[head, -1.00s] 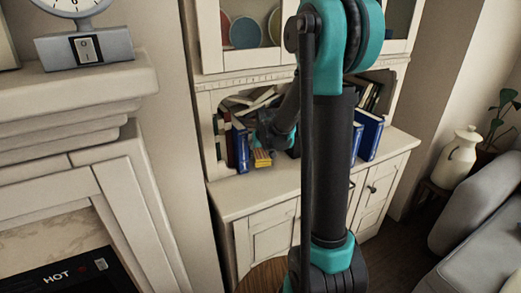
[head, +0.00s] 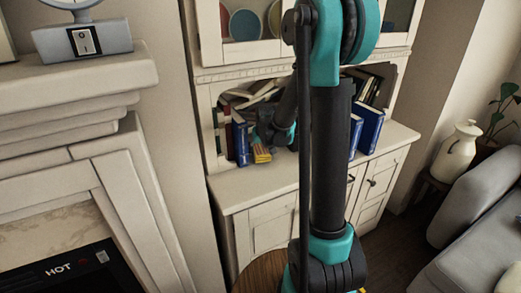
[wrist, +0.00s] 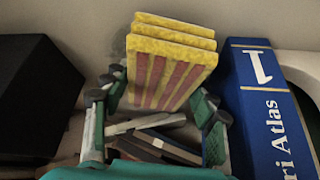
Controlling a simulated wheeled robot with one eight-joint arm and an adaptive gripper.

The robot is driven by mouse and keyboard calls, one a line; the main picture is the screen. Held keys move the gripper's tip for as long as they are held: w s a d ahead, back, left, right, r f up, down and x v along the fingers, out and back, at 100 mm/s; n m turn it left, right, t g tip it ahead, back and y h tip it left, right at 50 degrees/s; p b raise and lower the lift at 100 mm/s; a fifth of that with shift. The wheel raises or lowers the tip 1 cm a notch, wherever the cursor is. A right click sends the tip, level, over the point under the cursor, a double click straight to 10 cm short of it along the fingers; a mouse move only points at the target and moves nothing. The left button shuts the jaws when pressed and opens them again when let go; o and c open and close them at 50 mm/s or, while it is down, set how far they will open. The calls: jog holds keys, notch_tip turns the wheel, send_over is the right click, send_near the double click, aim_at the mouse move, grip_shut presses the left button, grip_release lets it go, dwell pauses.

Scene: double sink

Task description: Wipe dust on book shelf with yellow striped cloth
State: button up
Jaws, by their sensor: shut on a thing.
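The yellow striped cloth (head: 261,154) is a small folded stack at the book shelf (head: 225,190). In the wrist view the cloth (wrist: 170,62) has yellow edges and red-brown stripes. My gripper (head: 270,140) reaches into the shelf's open niche. In the wrist view my gripper's (wrist: 160,105) fingers are on both sides of the cloth, shut on it. The cloth is above the shelf's bare front top in the head view; whether it touches the surface I cannot tell.
A blue book (head: 240,143) stands close left of the cloth; a blue atlas (wrist: 265,110) is close right in the wrist view. More blue books (head: 368,130) stand right of my arm. A dark block (wrist: 35,95) is at left in the wrist view. The shelf's front ledge is clear.

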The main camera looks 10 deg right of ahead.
jog(key=shift+f, duration=0.8)
jog(key=shift+w+d, duration=0.4)
jog(key=shift+d, duration=0.85)
jog(key=shift+w+d, duration=0.45)
jog(key=shift+d, duration=0.85)
jog(key=shift+w+d, duration=0.4)
jog(key=shift+d, duration=0.85)
jog(key=shift+a, duration=0.1)
jog(key=shift+s+a+f, duration=0.1)
jog(key=shift+s+a, duration=0.15)
jog(key=shift+a, duration=0.4)
jog(key=shift+s+a+r, duration=0.1)
jog(key=shift+s+a, duration=0.1)
jog(key=shift+a, duration=0.4)
jog(key=shift+s+a+f, duration=0.1)
jog(key=shift+s+a, duration=0.15)
jog(key=shift+a, duration=0.4)
jog(key=shift+s+a, duration=0.3)
jog(key=shift+a, duration=0.65)
jog(key=shift+s+a, duration=0.3)
jog(key=shift+a, duration=0.6)
